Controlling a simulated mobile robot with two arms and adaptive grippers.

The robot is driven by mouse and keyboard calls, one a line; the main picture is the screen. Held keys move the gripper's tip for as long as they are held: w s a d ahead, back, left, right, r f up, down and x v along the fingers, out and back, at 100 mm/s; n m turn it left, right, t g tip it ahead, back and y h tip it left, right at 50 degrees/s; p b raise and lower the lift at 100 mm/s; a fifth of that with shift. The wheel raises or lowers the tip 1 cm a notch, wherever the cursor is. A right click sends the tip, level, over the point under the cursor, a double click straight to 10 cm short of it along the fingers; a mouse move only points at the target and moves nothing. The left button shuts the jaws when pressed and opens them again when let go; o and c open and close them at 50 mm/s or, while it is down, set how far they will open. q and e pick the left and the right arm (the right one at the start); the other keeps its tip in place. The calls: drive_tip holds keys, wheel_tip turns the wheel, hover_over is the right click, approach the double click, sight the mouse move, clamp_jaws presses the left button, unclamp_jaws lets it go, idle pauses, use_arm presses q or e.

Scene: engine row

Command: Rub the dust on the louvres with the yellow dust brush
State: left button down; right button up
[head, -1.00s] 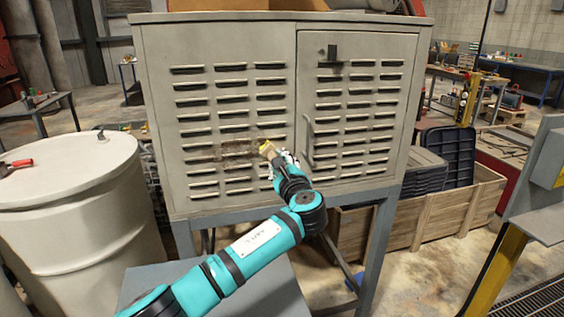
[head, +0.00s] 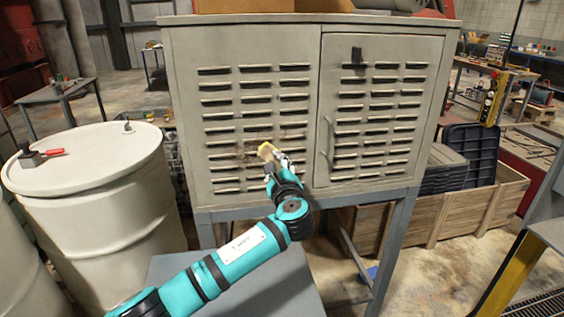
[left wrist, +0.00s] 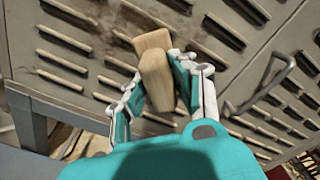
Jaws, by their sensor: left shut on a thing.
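My left gripper (head: 279,164) is shut on the yellow dust brush (head: 266,151), in front of the louvres (head: 233,115) on the grey cabinet's left panel. In the left wrist view, the brush's pale wooden body (left wrist: 157,75) sits between the two fingers (left wrist: 153,95); its bristles are hidden there. I cannot tell whether the bristles touch the louvres. Faint brown dust (head: 291,136) shows on the lower louvres around the brush, partly hidden by it and the gripper. My right gripper is not in view.
The right door has a handle (head: 329,134) close to the right of my gripper. A white drum (head: 95,215) stands at the left, with a red-handled tool (head: 52,153) on top. A wooden crate (head: 440,222) with dark bins stands at the right.

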use_arm(q)
drive_tip(key=shift+s+a+r+p, duration=0.1)
drive_tip(key=shift+s+a+p, duration=0.05)
drive_tip(key=shift+a+p, duration=0.45)
drive_tip(key=shift+s+a+p, duration=1.8)
drive_tip(key=shift+a+p, duration=1.15)
drive_tip(key=shift+a, duration=3.15)
drive_tip(key=w+d+r, duration=0.1)
drive_tip(key=w+d, duration=0.1)
drive_tip(key=d, duration=0.5)
drive_tip(key=shift+r, duration=0.15)
